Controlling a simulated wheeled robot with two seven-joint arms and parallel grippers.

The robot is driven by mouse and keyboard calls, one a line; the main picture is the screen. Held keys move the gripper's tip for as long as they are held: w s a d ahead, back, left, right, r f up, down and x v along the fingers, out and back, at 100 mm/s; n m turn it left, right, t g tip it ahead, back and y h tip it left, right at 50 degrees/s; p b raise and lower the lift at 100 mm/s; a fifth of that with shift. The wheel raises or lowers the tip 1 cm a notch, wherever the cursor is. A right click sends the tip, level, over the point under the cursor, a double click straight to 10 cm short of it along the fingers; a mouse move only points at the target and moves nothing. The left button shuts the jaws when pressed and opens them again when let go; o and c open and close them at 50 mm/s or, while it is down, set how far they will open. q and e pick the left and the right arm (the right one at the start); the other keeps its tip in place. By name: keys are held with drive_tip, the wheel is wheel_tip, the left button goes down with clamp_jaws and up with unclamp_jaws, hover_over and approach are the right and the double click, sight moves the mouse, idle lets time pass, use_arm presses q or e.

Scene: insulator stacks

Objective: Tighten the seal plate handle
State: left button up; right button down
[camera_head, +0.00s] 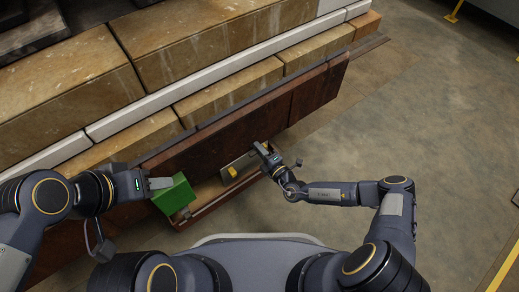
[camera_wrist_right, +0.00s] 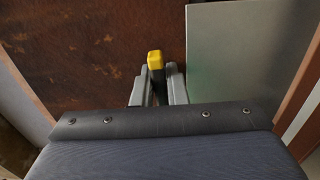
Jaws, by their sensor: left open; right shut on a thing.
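My right gripper (camera_head: 262,149) is at the right end of a grey plate (camera_head: 243,164) on the side of the brown wooden trough. In the right wrist view, its fingers (camera_wrist_right: 157,90) are shut on a dark handle with a yellow tip (camera_wrist_right: 155,58), and the tip stands out beyond them. A flat grey-green panel (camera_wrist_right: 235,50) is just to its right. In the head view a yellow piece (camera_head: 232,172) shows at the plate's left end, apart from the right gripper. My left gripper (camera_head: 160,183) is open beside a green block (camera_head: 174,195); I cannot tell if they touch.
The brown wooden side (camera_head: 272,112) runs diagonally in front of rows of tan blocks (camera_head: 195,45) with white strips between them. A lower ledge (camera_head: 207,200) lies under the plate. The concrete floor (camera_head: 410,125) at right is clear.

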drive_tip(key=shift+f, duration=0.1)
drive_tip(key=c, duration=1.5)
unclamp_jaws()
drive_tip(key=shift+s+d, duration=0.1)
drive_tip(key=p+v, duration=0.2)
drive_tip(key=v, duration=0.5)
drive_tip(key=shift+s+d+p, duration=0.2)
drive_tip(key=shift+s+p, duration=0.05)
drive_tip(key=shift+p, duration=0.05)
